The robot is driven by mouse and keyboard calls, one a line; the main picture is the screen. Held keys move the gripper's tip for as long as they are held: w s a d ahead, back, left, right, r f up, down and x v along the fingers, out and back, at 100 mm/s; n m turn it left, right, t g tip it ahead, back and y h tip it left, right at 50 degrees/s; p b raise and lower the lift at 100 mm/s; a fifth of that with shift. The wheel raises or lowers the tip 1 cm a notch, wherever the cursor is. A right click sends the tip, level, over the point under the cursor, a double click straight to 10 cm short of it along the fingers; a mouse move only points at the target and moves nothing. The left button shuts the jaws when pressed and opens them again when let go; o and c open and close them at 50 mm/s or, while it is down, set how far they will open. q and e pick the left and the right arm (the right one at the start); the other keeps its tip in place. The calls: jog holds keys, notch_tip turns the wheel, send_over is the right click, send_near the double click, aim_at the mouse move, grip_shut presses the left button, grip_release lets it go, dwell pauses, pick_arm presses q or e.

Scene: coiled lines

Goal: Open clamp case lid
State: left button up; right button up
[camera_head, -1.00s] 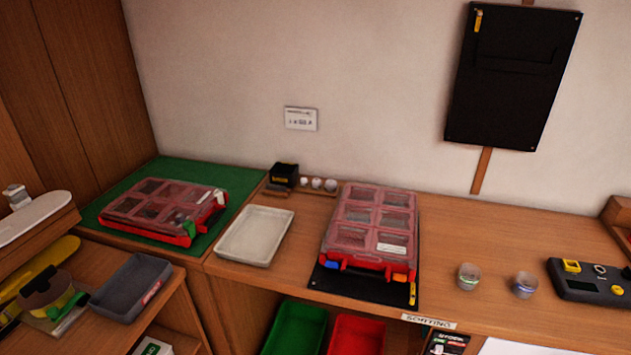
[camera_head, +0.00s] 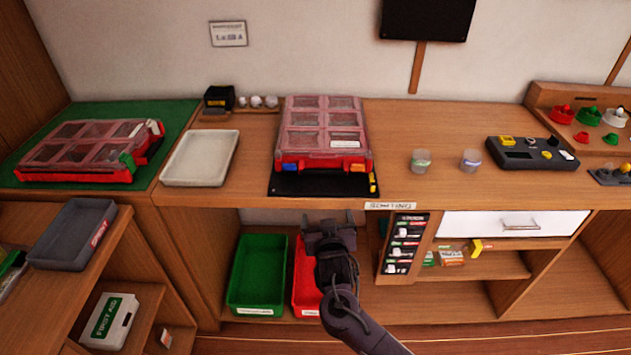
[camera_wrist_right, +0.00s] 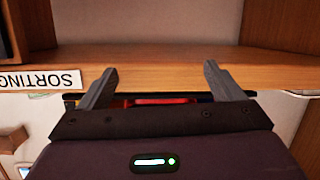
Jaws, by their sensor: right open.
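A red organizer case (camera_head: 322,135) with a clear, compartmented lid lies shut on a black mat (camera_head: 300,186) on the bench, with a blue latch and an orange latch on its front. I cannot tell which is the clamp case. My right gripper (camera_head: 328,219) is open and empty, in front of and below the bench edge under the middle case. It also shows in the right wrist view (camera_wrist_right: 160,72). My left gripper is not in view.
A pale tray (camera_head: 200,158) lies between the cases. Two small cups (camera_head: 421,160) and a dark device (camera_head: 530,153) stand to the right. Green (camera_head: 257,272) and red (camera_head: 305,280) bins sit below the bench. The bench between middle case and device is mostly clear.

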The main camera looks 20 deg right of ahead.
aim_at(323, 158)
notch_tip(323, 158, up, 10)
jog(key=w+m+t+h, duration=0.2)
jog(key=t, duration=0.1)
jog(key=x, duration=0.6)
jog(key=shift+w+a, duration=0.1)
jog(key=shift+a, duration=0.2)
jog(key=shift+w+d, duration=0.2)
jog(key=shift+w, duration=0.4)
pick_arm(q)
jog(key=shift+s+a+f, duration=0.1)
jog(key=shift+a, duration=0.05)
